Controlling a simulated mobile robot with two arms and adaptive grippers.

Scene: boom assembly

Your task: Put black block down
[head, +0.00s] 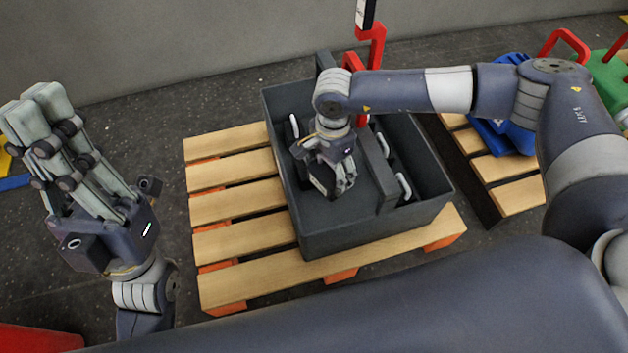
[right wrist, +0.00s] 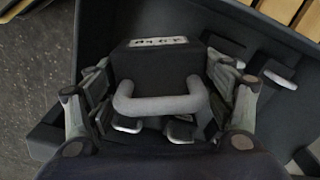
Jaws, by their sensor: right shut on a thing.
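The black block (right wrist: 150,60) shows in the right wrist view, with a light grey handle (right wrist: 160,104) and a small white label. The fingers of my right gripper (right wrist: 160,95) stand on both sides of it, shut on it. In the head view my right gripper (head: 343,188) points down inside the dark grey crate (head: 375,232) and mostly hides the block. I cannot tell whether the block touches the crate floor. My left gripper (head: 38,112) is raised at the far left, fingers up, away from the crate; its opening is unclear.
Other dark parts with pale handles (head: 383,146) stand in the crate beside my right gripper. The crate stands on a wooden pallet (head: 235,215). A red bracket (head: 375,45) rises behind it. Blue parts (head: 512,135) lie on another pallet to the right. Bare crate floor shows around the gripper.

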